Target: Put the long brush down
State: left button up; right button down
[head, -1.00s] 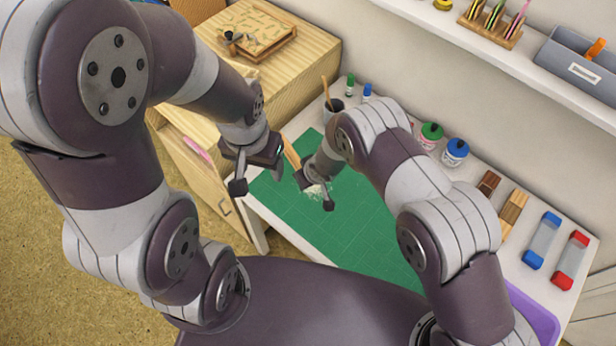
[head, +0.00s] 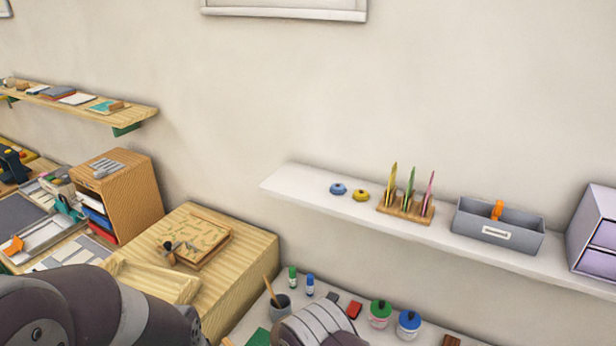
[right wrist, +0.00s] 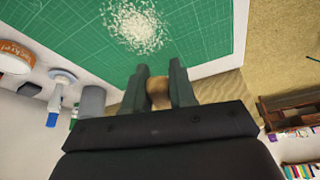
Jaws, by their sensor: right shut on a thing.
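My right gripper (right wrist: 158,86) shows in the right wrist view, its two dark fingers closed on a tan wooden piece, the long brush (right wrist: 158,97). Only a short rounded part of the brush shows; the rest is hidden by the fingers and gripper body. The fingers are over the edge of the green cutting mat (right wrist: 75,50). I cannot tell whether the brush touches the surface below. My left gripper is in neither current view; only parts of my arms show low in the head view.
A pile of pale crumbs (right wrist: 135,25) lies on the mat. A grey cup (head: 281,304) holds a wooden stick. Bottles and jars (head: 380,312) stand beside it along the wall. A wooden cabinet (head: 250,270) carries a tray-like board. A white shelf (head: 330,205) hangs above.

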jog(key=d+r+m+h+b, duration=0.1)
jog(key=d+r+m, duration=0.3)
jog(key=d, duration=1.1)
jog(key=d+r+m+t+h+b, duration=0.1)
jog(key=d+r+m, duration=0.4)
jog(key=d, duration=1.1)
jog(key=shift+w+d+r+h+b, duration=0.35)
jog(key=shift+h+b, duration=0.35)
jog(key=shift+b, duration=0.25)
